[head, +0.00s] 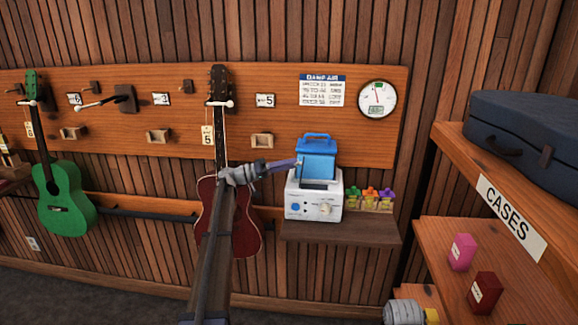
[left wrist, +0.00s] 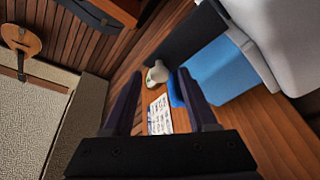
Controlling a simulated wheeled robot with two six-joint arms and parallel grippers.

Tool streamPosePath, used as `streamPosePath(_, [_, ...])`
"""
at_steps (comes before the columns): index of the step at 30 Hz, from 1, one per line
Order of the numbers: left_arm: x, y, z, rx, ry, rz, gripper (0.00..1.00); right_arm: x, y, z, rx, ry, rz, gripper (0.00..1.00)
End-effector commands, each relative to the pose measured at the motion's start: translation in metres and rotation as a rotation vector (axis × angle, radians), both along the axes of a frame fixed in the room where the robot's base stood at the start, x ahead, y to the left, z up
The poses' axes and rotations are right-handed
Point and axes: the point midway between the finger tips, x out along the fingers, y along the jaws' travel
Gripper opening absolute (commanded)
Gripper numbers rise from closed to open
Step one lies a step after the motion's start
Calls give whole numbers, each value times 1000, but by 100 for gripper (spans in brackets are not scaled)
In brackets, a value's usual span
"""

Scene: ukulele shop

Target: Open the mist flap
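A white mist machine (head: 315,208) with a blue tank (head: 318,165) and a carrying handle on top stands on a small shelf. A dark slot or flap (head: 315,184) shows at the tank's foot; I cannot tell its state. My left gripper (head: 297,162) is at the tank's upper left side. In the left wrist view its two dark fingers (left wrist: 160,98) are apart, with no object clearly held. The blue tank (left wrist: 225,72) is beyond the right finger, beside a dark panel (left wrist: 185,38) that I cannot identify. My right gripper is not seen.
Several small coloured bottles (head: 370,198) stand right of the machine on the dark shelf (head: 345,232). A red guitar (head: 250,215) hangs behind my left arm. A case shelf (head: 505,170) juts out at right. A chart (head: 322,91) and dial (head: 378,99) are above.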

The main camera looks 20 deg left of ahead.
Motion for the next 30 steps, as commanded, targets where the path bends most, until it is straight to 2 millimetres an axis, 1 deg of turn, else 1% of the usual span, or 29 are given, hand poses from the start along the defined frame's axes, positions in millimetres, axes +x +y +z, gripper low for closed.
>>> streamPosePath(8, [0,1,0,-1,-1,1,61,0,0,0,0,0,0,50])
streamPosePath(13, [-4,8,-2,-1,-1,1,61,0,0,-2,0,0,0,50])
streamPosePath(17, [-12,21,-5,-1,0,3,61,0,0,-5,0,0,0,50])
streamPosePath(24, [-33,54,-12,-1,0,2,61,0,0,-12,0,0,0,50])
streamPosePath(27, [-39,63,-13,-1,0,2,61,0,0,-14,0,0,0,50])
streamPosePath(30, [-41,66,-13,-1,0,1,61,0,0,-14,0,0,0,50])
